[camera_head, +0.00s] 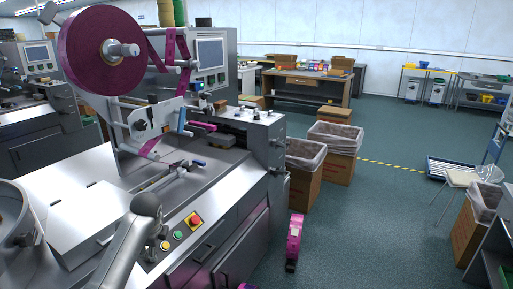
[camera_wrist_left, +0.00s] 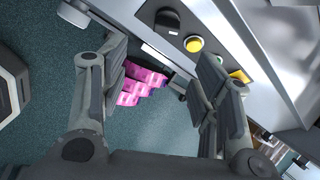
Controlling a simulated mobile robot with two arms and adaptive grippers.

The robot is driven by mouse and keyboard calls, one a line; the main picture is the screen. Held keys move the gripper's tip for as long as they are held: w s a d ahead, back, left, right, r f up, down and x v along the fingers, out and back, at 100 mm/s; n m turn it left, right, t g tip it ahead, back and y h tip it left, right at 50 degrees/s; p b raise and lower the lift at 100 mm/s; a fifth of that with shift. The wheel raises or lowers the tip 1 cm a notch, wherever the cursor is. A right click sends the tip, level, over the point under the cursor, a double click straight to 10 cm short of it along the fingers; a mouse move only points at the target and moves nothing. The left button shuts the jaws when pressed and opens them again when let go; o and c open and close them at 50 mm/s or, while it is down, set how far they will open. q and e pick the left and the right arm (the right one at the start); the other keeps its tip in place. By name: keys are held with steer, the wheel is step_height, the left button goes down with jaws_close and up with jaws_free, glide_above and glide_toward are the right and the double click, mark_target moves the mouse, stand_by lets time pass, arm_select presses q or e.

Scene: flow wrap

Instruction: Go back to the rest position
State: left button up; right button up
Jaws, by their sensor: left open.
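My left gripper (camera_wrist_left: 160,72) is open in the left wrist view, its two grey fingers spread apart with nothing held between them. Behind the gap, pink wrapped pieces (camera_wrist_left: 140,86) show lower down beside the machine, apart from the fingers. In the head view a grey link of my left arm (camera_head: 132,240) rises from the bottom edge in front of the wrapping machine (camera_head: 215,172); the left fingers are not clearly seen there. My right gripper is in neither view.
The machine's control panel has a red button (camera_head: 195,221). A magenta film reel (camera_head: 85,48) is mounted above. A magenta item (camera_head: 295,236) stands right of the machine. Lined cardboard bins (camera_head: 306,178) stand behind it. Open floor (camera_head: 375,225) lies to the right.

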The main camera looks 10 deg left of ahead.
arm_select(q)
steer(key=s+d+f+n+h, duration=0.1)
steer(key=s+d+f+n, duration=0.1)
steer(key=s+d+f, duration=0.35)
steer(key=s+d+f+n, duration=0.3)
steer(key=s, duration=0.5)
steer(key=s+d+f+n+h, duration=0.1)
steer(key=s+d+f+n, duration=0.1)
steer(key=s+d+f, duration=0.3)
steer(key=s+d+r+n, duration=0.2)
steer(key=s+n, duration=0.1)
steer(key=s, duration=0.4)
steer(key=s+d+r+n+h, duration=0.1)
steer(key=s+n, duration=0.1)
steer(key=s, duration=0.4)
steer(key=s+d+r+n, duration=0.2)
steer(key=s+n, duration=0.1)
steer(key=s, duration=0.4)
step_height(320, 180, down, 27)
steer(key=s+g, duration=0.1)
steer(key=s, duration=0.1)
steer(key=s+a+f+g, duration=0.1)
steer(key=s+a+f, duration=0.2)
steer(key=s+f, duration=1.2)
steer(key=shift+s+f+g, duration=0.15)
steer(key=shift+s+g, duration=0.15)
steer(key=shift+s, duration=0.3)
